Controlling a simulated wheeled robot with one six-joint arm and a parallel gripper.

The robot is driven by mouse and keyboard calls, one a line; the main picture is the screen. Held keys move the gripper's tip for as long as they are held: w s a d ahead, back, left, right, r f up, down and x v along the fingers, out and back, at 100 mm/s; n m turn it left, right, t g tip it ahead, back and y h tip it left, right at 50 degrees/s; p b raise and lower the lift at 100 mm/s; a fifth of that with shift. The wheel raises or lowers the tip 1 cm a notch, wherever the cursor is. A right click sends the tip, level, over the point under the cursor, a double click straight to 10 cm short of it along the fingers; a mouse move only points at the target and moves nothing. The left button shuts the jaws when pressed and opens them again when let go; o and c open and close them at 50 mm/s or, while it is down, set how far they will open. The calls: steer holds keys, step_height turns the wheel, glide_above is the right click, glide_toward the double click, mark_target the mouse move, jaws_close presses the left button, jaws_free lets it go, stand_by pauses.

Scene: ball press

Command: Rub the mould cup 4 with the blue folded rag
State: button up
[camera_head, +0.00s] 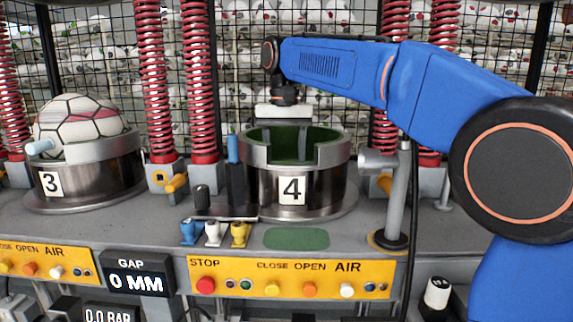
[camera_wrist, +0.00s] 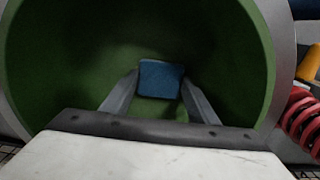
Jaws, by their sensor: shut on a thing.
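Mould cup 4 (camera_head: 330,180) is a metal ring-shaped cup with a green lining and a white "4" label, in the middle of the head view. Its green inside (camera_wrist: 60,60) fills most of the wrist view. My gripper (camera_head: 289,146) reaches straight down into the cup from above. In the wrist view its two fingers (camera_wrist: 158,88) are shut on the blue folded rag (camera_wrist: 160,78), which is down inside the cup. The cup's front wall hides the rag and fingertips in the head view. I cannot tell whether the rag touches the lining.
Mould cup 3 (camera_head: 105,170) stands at left with a ball (camera_head: 80,120) in it. Red springs (camera_head: 200,80) rise beside cup 4. Blue, white and yellow fittings (camera_head: 213,233) and a green pad (camera_head: 296,239) are in front. A grey post (camera_head: 393,195) stands at right.

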steer(key=shift+r, duration=2.85)
steer(key=shift+r, duration=0.1)
step_height(320, 180, up, 3)
steer(key=shift+f, duration=0.1)
steer(key=shift+d, duration=0.25)
